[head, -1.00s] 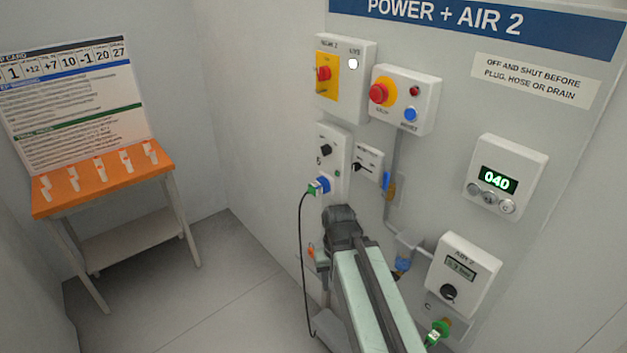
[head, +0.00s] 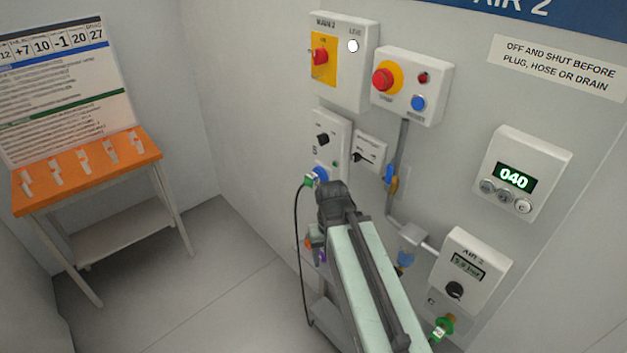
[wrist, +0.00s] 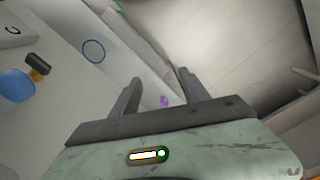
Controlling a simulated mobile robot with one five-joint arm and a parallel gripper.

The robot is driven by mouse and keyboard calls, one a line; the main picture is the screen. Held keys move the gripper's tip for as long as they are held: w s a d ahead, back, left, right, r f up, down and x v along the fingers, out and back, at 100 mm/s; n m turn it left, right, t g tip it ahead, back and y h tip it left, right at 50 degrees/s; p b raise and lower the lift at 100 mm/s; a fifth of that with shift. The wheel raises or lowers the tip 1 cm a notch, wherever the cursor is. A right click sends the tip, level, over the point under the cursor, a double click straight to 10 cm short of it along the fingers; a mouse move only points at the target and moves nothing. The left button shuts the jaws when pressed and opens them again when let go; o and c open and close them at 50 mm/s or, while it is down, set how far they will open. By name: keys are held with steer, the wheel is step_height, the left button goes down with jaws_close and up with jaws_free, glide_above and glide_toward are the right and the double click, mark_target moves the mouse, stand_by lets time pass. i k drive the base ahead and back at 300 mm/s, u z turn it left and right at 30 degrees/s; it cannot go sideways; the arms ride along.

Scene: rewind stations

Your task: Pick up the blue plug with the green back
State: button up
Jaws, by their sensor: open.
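The blue plug with the green back (head: 310,181) sits at the blue socket on the lower left wall box in the head view, with a black cable hanging from it. My dark wrist is just right of and below it, in front of the wall. I cannot make the plug out in the wrist view. My gripper (wrist: 157,80) is open there, with its two dark fingers apart. No held object shows between them. A small purple thing (wrist: 164,101) shows beyond, between the fingers. The fingers are hidden by my arm in the head view.
The wall carries a red-yellow switch box (head: 340,62), a stop-button box (head: 411,86), a 040 display (head: 514,178) and an air unit (head: 469,271). A rounded blue part (wrist: 15,86) shows in the wrist view. An orange-topped table (head: 88,172) stands left; floor between is clear.

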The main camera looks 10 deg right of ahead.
mark_target(312, 179)
steer(key=u, duration=1.55)
steer(key=i, duration=0.4)
steer(key=u, duration=0.5)
